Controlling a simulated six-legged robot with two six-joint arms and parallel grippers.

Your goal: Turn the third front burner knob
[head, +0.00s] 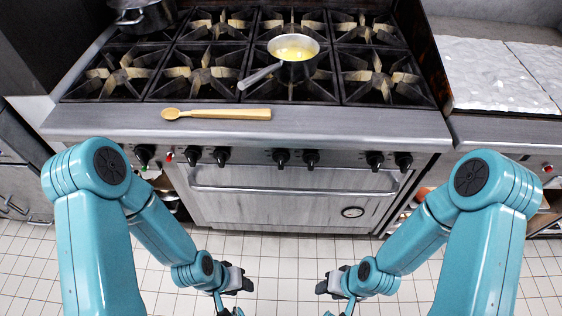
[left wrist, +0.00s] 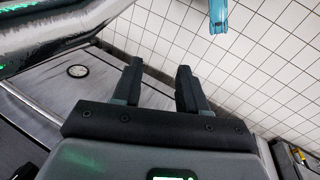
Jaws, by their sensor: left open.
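A row of black burner knobs runs along the front of the steel range, below its front ledge. Counted from the left, the third knob (head: 222,156) sits beside the second knob (head: 192,155). A pair in the middle has a left knob (head: 282,157) and a right knob (head: 311,158). My left gripper (head: 238,284) is low in front of the oven door, below the knobs and apart from them. In the left wrist view my left gripper (left wrist: 159,68) is open and empty. My right gripper (head: 332,285) is also low, and its fingers are too unclear to read.
A wooden spoon (head: 225,113) lies on the ledge above the knobs. A saucepan (head: 290,55) with yellow contents stands on a burner, handle toward front left. A dark pot (head: 143,15) is at back left. The oven door (head: 290,200) has a horizontal handle. Tiled floor is clear.

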